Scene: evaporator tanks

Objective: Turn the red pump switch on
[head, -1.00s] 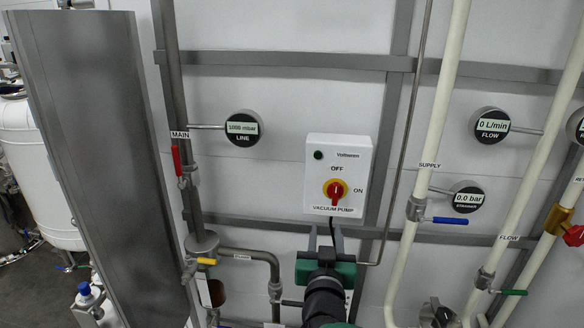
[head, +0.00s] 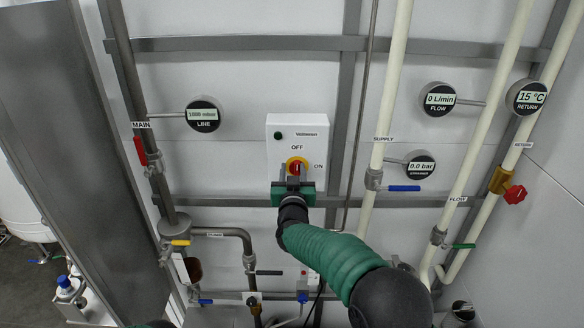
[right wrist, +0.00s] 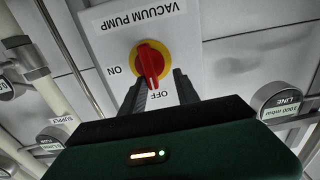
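The red pump switch (head: 296,166) is a knob on a yellow disc on the front of a white box (head: 312,134) marked VACUUM PUMP. In the right wrist view the red knob (right wrist: 150,62) has its handle pointing toward the OFF label. My right gripper (head: 292,171) is at the switch, coming from below. In the right wrist view its two dark fingers (right wrist: 157,82) are apart, one on each side of the handle's end. I cannot tell whether they touch it. My left gripper is not in view.
A LINE gauge (head: 203,115) is left of the box. A MAIN pipe with a red-handled valve (head: 140,151) runs further left. Pale SUPPLY (head: 388,110) and FLOW pipes with valves are on the right. A tall metal panel (head: 55,110) stands at the left.

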